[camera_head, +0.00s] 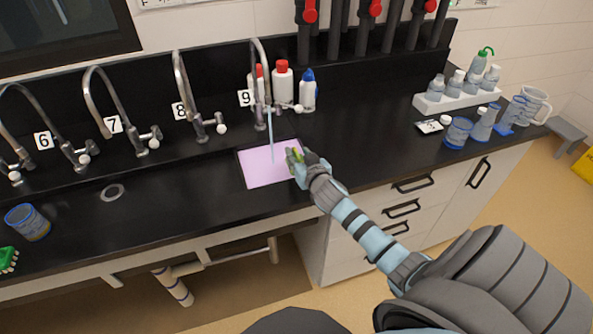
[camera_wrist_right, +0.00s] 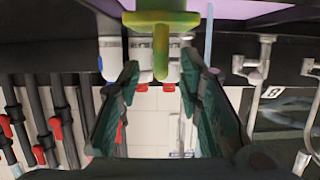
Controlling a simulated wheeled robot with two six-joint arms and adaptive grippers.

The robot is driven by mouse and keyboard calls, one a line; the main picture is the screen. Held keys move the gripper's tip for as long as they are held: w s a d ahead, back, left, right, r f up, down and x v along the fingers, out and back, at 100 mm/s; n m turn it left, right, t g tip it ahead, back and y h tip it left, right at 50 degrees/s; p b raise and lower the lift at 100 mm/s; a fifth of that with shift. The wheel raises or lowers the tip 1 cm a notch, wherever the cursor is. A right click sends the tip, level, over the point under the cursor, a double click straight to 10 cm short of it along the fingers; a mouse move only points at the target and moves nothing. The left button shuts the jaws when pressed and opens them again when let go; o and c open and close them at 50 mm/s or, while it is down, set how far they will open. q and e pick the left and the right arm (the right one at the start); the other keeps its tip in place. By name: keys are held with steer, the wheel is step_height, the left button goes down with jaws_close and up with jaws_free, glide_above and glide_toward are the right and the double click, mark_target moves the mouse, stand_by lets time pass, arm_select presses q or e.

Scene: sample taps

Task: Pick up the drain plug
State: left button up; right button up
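The drain plug, a yellow-green piece with a narrow stem (camera_wrist_right: 160,28), shows at the top of the right wrist view. Its stem points in between my right gripper's fingers (camera_wrist_right: 160,65), with gaps on both sides. The fingers are apart and not closed on it. In the head view my right gripper (camera_head: 300,158) is at the right side of the pink-lilac basin area (camera_head: 262,177) under tap 9 (camera_head: 262,75). A bit of yellow-green shows at the fingertips there; the gripper hides most of it. My left gripper is not in view.
A pale blue stream (camera_head: 271,135) falls from tap 9 into the pink area. Bottles (camera_head: 283,85) stand behind it. An open drain (camera_head: 112,192), a blue-rimmed cup (camera_head: 27,222) and a green item (camera_head: 8,259) are at left. Labware (camera_head: 458,133) stands at right.

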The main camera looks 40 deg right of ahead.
steer(key=shift+x, duration=1.2)
steer(key=shift+s+a, duration=0.1)
jaws_close()
steer(key=shift+r, duration=0.15)
